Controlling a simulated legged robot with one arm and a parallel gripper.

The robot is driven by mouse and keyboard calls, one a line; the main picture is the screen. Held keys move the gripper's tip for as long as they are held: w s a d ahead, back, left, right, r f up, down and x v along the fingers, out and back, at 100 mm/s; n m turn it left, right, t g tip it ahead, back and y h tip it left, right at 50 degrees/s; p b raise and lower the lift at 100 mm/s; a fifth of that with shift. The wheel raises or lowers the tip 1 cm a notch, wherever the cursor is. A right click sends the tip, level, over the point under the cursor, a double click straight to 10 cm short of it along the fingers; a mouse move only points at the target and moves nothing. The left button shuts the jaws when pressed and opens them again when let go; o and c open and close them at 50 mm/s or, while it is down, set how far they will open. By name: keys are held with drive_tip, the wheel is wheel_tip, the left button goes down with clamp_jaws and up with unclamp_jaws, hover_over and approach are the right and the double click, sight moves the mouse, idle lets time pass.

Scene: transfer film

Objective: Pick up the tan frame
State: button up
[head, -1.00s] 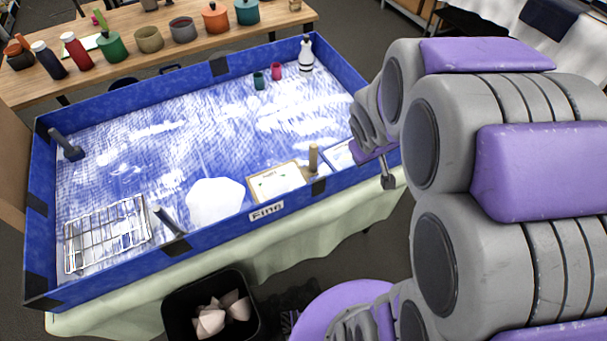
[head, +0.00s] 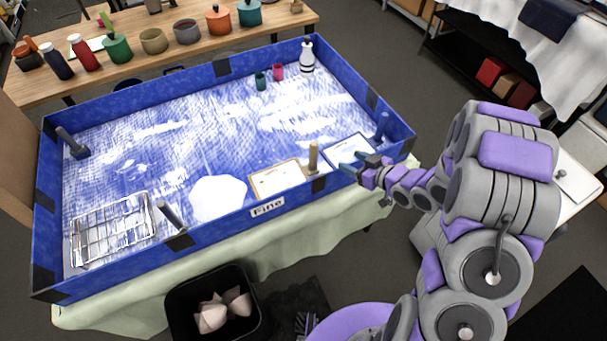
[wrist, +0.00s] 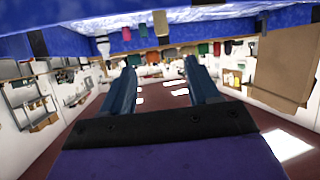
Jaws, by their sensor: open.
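The tan frame (head: 277,180) lies in the blue-walled tray, near its front wall, with a white sheet inside its tan border. I cannot make it out in the wrist view. My gripper (head: 349,166) is at the tray's front right, over the blue-edged frame (head: 348,148), to the right of the tan frame and apart from it. In the wrist view my gripper (wrist: 160,68) shows two dark blue fingers spread apart with nothing between them.
A wooden peg (head: 313,158) stands between the tan and blue frames. A white octagonal piece (head: 218,198) lies left of the tan frame, and a wire rack (head: 112,229) is farther left. The tray's blue wall (head: 225,222) runs along the front. Its middle is mostly clear.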

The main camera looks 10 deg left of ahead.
drive_tip(key=b, duration=0.2)
approach(317, 147)
drive_tip(key=x, duration=0.4)
drive_tip(key=shift+s+a, duration=0.1)
drive_tip(key=shift+a, duration=0.1)
drive_tip(key=shift+w+a, duration=0.25)
drive_tip(key=shift+w, duration=0.15)
drive_tip(key=b+x, duration=0.2)
drive_tip(key=x, duration=0.3)
drive_tip(key=shift+w+a+f, duration=0.15)
drive_tip(key=shift+f, duration=0.15)
drive_tip(key=shift+c, duration=0.8)
clamp_jaws()
